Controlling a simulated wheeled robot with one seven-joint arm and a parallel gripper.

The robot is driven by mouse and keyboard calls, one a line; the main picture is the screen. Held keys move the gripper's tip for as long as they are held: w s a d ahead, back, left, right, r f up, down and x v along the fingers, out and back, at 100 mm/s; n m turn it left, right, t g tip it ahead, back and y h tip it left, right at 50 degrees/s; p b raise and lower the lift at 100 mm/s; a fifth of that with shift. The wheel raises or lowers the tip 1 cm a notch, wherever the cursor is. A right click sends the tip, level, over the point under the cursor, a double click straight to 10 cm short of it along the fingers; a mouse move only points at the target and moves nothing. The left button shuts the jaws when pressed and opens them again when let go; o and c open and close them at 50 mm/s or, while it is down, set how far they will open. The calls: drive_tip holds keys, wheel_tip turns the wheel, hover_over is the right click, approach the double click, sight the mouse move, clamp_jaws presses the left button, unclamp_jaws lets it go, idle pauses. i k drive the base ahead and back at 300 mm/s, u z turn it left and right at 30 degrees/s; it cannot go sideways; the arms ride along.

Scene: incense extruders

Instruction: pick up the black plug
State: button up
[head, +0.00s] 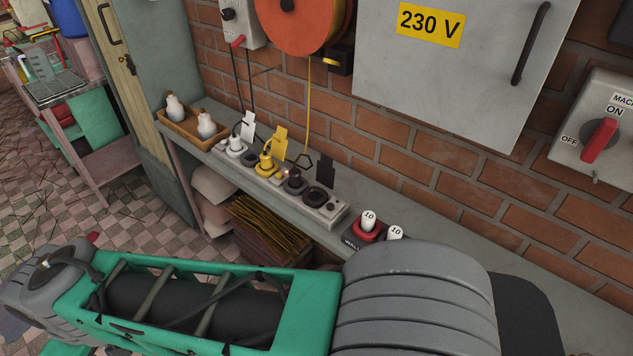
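A black plug (296,183) appears to sit in the grey power strip (336,215) on the shelf by the brick wall. A yellow plug (266,163) with a yellow tag and a white plug (236,146) with a white tag are farther left in the strip. My gripper is not in view.
A wooden tray (180,125) with two white bulbs stands left of the strip. A red holder (366,231) with white pieces marked 10 is to the right. A green and grey machine-like body (200,300) fills the foreground. A grey cabinet (450,75) hangs above.

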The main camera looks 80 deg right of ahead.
sight(295, 181)
drive_tip(key=z, duration=1.2)
drive_tip(key=i, duration=1)
drive_tip(key=u, duration=0.05)
